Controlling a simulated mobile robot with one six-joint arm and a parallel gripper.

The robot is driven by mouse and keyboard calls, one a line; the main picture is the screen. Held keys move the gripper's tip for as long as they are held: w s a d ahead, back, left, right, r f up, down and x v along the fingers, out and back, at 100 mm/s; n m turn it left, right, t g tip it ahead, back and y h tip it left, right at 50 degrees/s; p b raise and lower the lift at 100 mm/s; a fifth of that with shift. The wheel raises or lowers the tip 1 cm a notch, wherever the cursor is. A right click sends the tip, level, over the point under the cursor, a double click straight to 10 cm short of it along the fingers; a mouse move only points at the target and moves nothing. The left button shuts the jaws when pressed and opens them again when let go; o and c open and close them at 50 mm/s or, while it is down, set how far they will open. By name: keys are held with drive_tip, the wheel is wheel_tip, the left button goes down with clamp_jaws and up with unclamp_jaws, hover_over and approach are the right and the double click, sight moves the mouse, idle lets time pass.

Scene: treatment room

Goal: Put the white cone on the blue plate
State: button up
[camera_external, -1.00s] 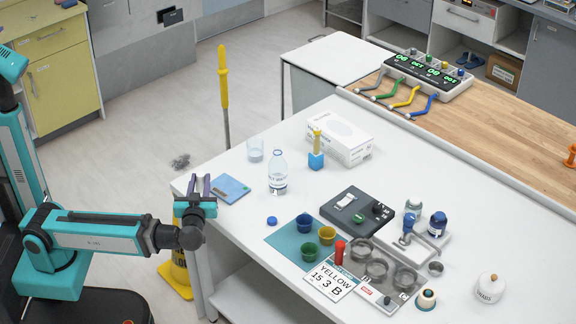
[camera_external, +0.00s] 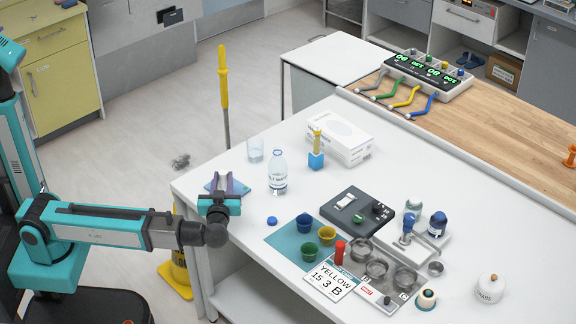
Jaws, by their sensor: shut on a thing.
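The blue plate (camera_external: 211,187) is a flat light-blue square on the white table near its left corner. My gripper (camera_external: 224,184) is over the plate and covers much of it in this view. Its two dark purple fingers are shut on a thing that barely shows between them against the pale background. I take it to be the white cone, as I make out no such cone standing free on the table. I cannot tell whether the held thing touches the plate.
A clear bottle (camera_external: 277,172) and a glass (camera_external: 255,150) stand just beyond the plate. Several coloured cups sit on a teal mat (camera_external: 283,241). A white box (camera_external: 339,137) stands farther back.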

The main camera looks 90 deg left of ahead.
sight(224, 188)
idle(0.4)
drive_tip(key=shift+f, duration=1.75)
drive_tip(key=shift+f, duration=0.1)
drive_tip(key=o, duration=1)
drive_tip(key=d, duration=1.2)
drive_tip(key=shift+w+b, duration=0.15)
drive_tip(key=shift+b, duration=0.2)
drive_tip(key=shift+w, duration=0.1)
